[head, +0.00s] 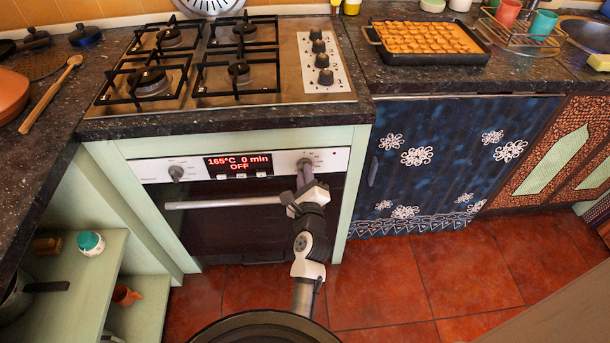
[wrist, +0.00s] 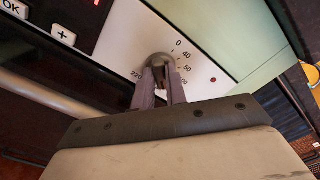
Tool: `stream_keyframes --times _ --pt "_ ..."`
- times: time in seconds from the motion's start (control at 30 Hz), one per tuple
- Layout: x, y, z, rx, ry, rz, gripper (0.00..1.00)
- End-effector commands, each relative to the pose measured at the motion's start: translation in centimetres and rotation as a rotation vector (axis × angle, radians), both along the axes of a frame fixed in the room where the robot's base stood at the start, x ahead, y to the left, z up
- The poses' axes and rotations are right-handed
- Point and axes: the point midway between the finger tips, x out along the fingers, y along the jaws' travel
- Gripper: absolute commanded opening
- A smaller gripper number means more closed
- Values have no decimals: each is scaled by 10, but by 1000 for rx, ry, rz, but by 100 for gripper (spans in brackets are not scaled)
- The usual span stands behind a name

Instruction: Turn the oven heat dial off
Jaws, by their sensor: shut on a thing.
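The oven (head: 235,222) is built in under the counter, with a white control panel. Its display (head: 238,165) reads 165°C, 0 min, OFF. The heat dial (wrist: 159,62) is a grey knob on the right of the panel, with numbers such as 0, 40 and 50 around it in the wrist view. My gripper (head: 303,168) reaches the panel at this dial, which it partly hides in the head view. In the wrist view the fingers (wrist: 160,80) are shut on the dial, one on each side. A second knob (head: 176,173) is at the panel's left.
The oven door handle (head: 222,202) sticks out just below the panel, close to my wrist. The counter edge and gas hob (head: 200,95) overhang above. A baking tray (head: 375,42) sits on the counter at right. The tiled floor (head: 430,285) to the right is clear.

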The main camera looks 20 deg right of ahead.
Motion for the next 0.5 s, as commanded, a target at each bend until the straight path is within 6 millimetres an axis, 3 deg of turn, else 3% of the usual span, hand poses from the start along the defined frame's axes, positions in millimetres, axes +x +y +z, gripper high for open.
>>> stream_keyframes --times 0.5 --pt "2 1 -1 -476 131 1 0"
